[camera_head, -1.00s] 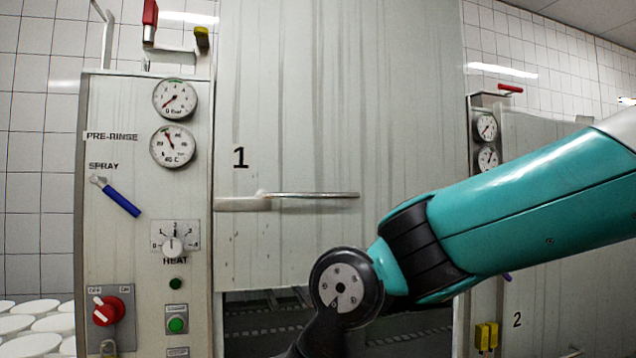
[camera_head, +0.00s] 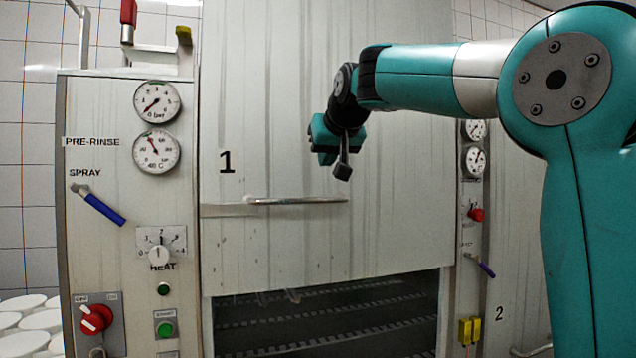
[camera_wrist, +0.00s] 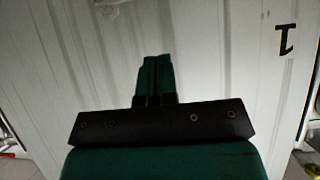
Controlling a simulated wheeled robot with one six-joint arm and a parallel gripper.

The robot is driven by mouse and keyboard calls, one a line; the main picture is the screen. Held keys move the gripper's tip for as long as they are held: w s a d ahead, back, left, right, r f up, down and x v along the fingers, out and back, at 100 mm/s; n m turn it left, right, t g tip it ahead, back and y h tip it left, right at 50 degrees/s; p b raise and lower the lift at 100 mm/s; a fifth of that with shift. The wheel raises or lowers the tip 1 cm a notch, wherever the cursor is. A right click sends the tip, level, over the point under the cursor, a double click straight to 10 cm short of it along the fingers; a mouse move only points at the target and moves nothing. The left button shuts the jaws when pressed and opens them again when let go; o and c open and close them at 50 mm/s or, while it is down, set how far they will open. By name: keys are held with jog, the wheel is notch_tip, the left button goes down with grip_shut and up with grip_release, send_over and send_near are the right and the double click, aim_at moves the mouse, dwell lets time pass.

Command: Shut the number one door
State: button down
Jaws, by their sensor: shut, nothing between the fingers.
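The number one door (camera_head: 270,110) is a tall pale metal panel with a black "1" on it. Its lower edge is raised above a dark opening (camera_head: 320,325), so the door stands partly open. A horizontal bar handle (camera_head: 297,201) crosses the door below the number. My gripper (camera_head: 342,172) is in front of the door, above the handle near its right end, and looks apart from it. In the wrist view my gripper's green fingers (camera_wrist: 155,72) are together and empty, with the door face (camera_wrist: 220,60) behind them and the "1" upside down at the right.
A control panel (camera_head: 120,230) with gauges, a blue spray lever (camera_head: 98,205) and a red switch (camera_head: 96,319) stands left of the door. A second machine marked 2 (camera_head: 500,250) stands at the right.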

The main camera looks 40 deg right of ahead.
jog(key=p, duration=0.2)
send_near(318, 188)
jog(key=w+a+f, duration=0.2)
jog(key=shift+w+d+f+p, duration=0.1)
jog(key=shift+w+f+p, duration=0.1)
jog(key=shift+f, duration=0.55)
jog(key=shift+w+d+f+p, duration=0.1)
jog(key=shift+f+p, duration=0.05)
jog(key=shift+f, duration=0.65)
jog(key=shift+f, duration=0.1)
notch_tip(318, 188, down, 50)
jog(key=b, duration=4)
jog(key=shift+b, duration=0.35)
